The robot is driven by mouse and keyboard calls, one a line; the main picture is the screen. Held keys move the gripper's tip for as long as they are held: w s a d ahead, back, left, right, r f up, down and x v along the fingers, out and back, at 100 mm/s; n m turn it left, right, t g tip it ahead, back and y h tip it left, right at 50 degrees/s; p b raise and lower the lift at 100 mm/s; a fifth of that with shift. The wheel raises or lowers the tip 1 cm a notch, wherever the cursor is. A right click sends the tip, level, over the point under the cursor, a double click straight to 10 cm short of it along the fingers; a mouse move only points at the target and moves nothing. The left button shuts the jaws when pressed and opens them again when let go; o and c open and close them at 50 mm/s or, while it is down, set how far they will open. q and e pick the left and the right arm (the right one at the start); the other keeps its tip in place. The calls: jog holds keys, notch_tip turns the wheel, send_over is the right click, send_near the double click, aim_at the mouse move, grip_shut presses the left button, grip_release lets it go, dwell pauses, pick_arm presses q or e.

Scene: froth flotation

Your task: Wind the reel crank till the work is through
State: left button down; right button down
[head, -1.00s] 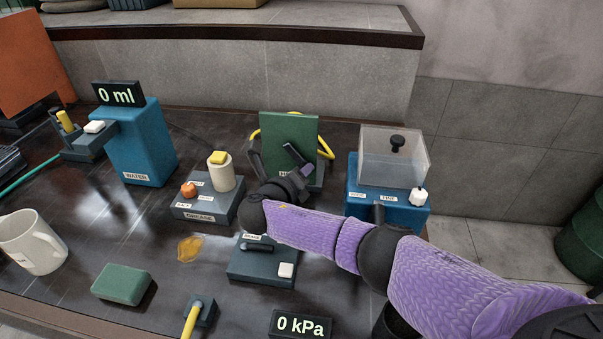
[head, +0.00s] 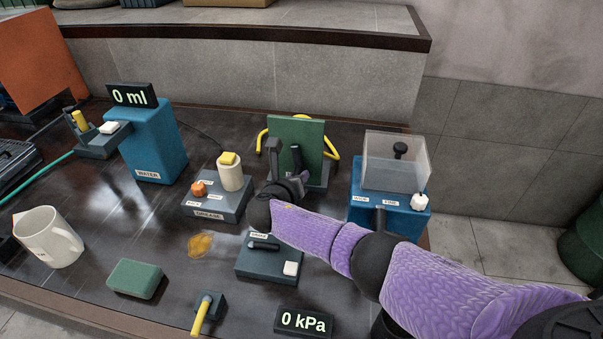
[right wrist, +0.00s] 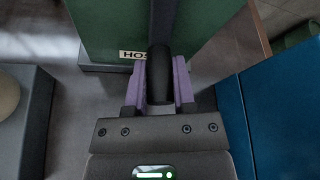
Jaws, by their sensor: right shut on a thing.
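The hose reel stands at the back centre as an upright green panel (head: 309,137) with a yellow hose (head: 334,150) looped behind it. Its dark crank (head: 297,158) is on the front side, partly hidden by my gripper. In the right wrist view a dark round handle (right wrist: 161,75) lies between the purple fingers of my right gripper (right wrist: 160,88), which is shut on it. The panel also fills the top of that view, with a label partly reading "HOS". My left gripper is out of view.
A blue box (head: 385,212) with a clear cover stands close right of the reel. A grease block (head: 205,213) with knobs stands left. A small switch block (head: 268,262) sits below my forearm.

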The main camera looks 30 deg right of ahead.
jog(key=shift+w+a+m+y, duration=0.3)
jog(key=shift+m+y, duration=0.1)
jog(key=shift+m, duration=0.2)
jog(key=shift+c, duration=2.2)
grip_release()
jog(key=shift+s+a, duration=0.1)
jog(key=p+v, duration=0.3)
jog(key=shift+r, duration=0.3)
jog(key=p+v, duration=0.2)
jog(key=v, duration=0.4)
jog(key=shift+s+a+f+p, duration=0.2)
jog(key=shift+s+f+p, duration=0.1)
jog(key=shift+s+p, duration=0.1)
